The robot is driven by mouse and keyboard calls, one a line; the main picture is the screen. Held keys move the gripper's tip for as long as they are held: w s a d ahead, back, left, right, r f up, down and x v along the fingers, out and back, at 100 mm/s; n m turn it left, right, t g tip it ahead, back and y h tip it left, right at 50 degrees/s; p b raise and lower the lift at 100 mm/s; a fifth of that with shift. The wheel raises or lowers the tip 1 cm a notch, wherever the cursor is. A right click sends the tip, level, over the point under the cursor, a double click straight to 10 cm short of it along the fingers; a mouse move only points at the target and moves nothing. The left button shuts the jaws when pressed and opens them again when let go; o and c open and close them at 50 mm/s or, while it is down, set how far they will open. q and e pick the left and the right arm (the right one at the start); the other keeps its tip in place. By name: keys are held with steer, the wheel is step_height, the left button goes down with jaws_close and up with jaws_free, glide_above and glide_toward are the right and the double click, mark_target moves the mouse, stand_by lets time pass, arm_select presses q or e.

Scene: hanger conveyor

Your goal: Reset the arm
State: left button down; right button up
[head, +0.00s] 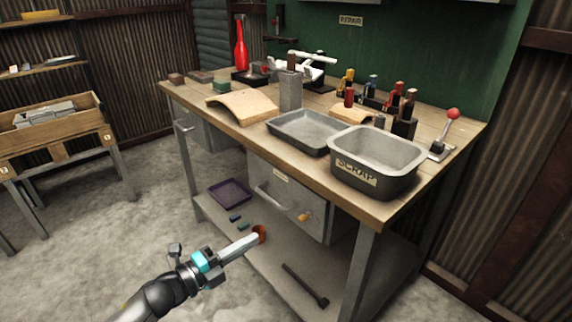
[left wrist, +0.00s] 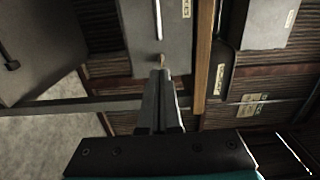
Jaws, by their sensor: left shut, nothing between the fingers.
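My left gripper (head: 250,238) reaches in from the lower left of the head view, low in front of the workbench (head: 290,158). Its fingers are closed together with nothing held. In the left wrist view the shut fingers (left wrist: 159,78) point toward a grey drawer front (left wrist: 158,30). A small brownish item shows just beyond the tips there. My right gripper is in neither view.
On the bench stand a scrap bin (head: 350,172), a grey tray (head: 300,125), a red bottle (head: 241,50) and a red-knobbed lever (head: 452,114). A drawer unit (head: 283,200) hangs below. A purple tray (head: 230,192) lies on the lower shelf.

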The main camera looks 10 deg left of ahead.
arm_select(q)
steer(key=s+a+f+n+g+y+p, duration=0.1)
steer(key=s+a+f+n+y, duration=0.3)
steer(key=f, duration=0.4)
steer(key=s+a+f+n+g+y, duration=0.1)
steer(key=s+a+f+n+y, duration=0.2)
steer(key=f+n, duration=0.4)
steer(key=s+a+f+n+g+y+p, duration=0.1)
steer(key=s+a+f+n+y, duration=0.25)
steer(key=f, duration=0.65)
steer(key=s+d+f+n+g, duration=0.1)
steer(key=s+f+n+g, duration=0.1)
steer(key=s, duration=0.7)
steer(key=s+f+n+g+y, duration=0.1)
steer(key=s+f+n+g, duration=0.2)
steer(key=s+f, duration=0.3)
steer(key=s+d+f+n+g+y, duration=0.1)
steer(key=s+f+n+g, duration=0.2)
steer(key=s, duration=1)
step_height(320, 180, down, 2)
steer(key=shift+s+d+n+p, duration=0.3)
steer(key=shift+n+p, duration=0.1)
steer(key=shift+n, duration=0.25)
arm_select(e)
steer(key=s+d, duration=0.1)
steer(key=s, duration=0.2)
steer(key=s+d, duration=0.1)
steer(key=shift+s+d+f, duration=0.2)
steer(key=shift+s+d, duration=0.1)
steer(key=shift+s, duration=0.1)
